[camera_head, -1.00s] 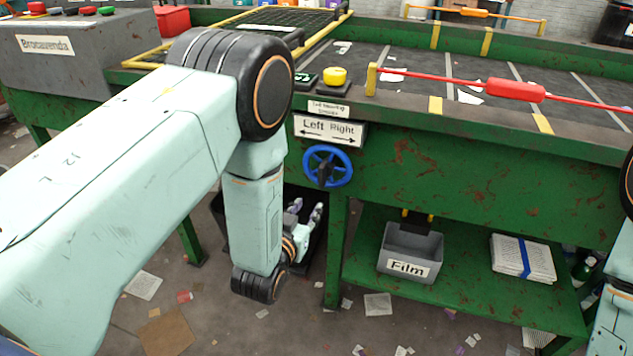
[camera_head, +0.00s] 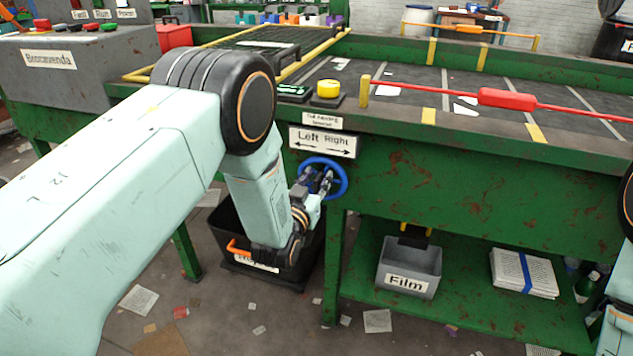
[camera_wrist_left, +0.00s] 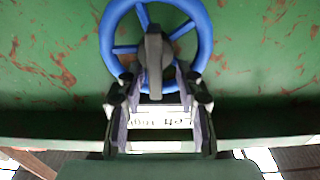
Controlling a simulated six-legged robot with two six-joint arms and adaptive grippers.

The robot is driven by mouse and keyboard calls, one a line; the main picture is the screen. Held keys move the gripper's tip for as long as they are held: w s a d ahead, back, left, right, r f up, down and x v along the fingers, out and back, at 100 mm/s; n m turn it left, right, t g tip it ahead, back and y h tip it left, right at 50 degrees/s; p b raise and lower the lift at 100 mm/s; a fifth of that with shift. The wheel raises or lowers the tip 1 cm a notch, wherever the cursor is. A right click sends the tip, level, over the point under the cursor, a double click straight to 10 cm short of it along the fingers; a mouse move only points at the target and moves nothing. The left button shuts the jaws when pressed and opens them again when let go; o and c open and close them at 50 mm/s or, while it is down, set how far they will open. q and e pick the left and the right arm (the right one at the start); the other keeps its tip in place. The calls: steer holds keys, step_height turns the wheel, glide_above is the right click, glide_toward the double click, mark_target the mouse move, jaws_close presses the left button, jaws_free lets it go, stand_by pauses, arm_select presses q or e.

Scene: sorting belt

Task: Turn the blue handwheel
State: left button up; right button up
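The blue handwheel (camera_head: 343,186) is mounted on the green front of the sorting belt, below the white Left/Right arrow sign (camera_head: 322,142). My left gripper (camera_head: 320,181) is at the wheel, in front of its middle. In the left wrist view the wheel (camera_wrist_left: 204,30) fills the top centre, with a dark grey bar (camera_wrist_left: 154,60) at its hub. The fingers of my left gripper (camera_wrist_left: 160,88) are spread, one on each side of the lower part of that bar. I cannot tell whether they touch it. My right gripper is out of view.
A black bin (camera_head: 228,235) with an orange handle stands on the floor below my left forearm. A grey Film box (camera_head: 408,268) and a paper bundle (camera_head: 524,273) sit on the lower shelf. A yellow button (camera_head: 328,88) and red bar (camera_head: 506,97) are above.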

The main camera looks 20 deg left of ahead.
arm_select(q)
steer(key=shift+d+r, duration=0.1)
steer(key=shift+d, duration=0.15)
steer(key=shift+s, duration=0.1)
steer(key=shift+c, duration=0.6)
steer(key=shift+a, duration=0.15)
steer(key=c, duration=0.3)
jaws_close()
steer(key=shift+s, duration=0.1)
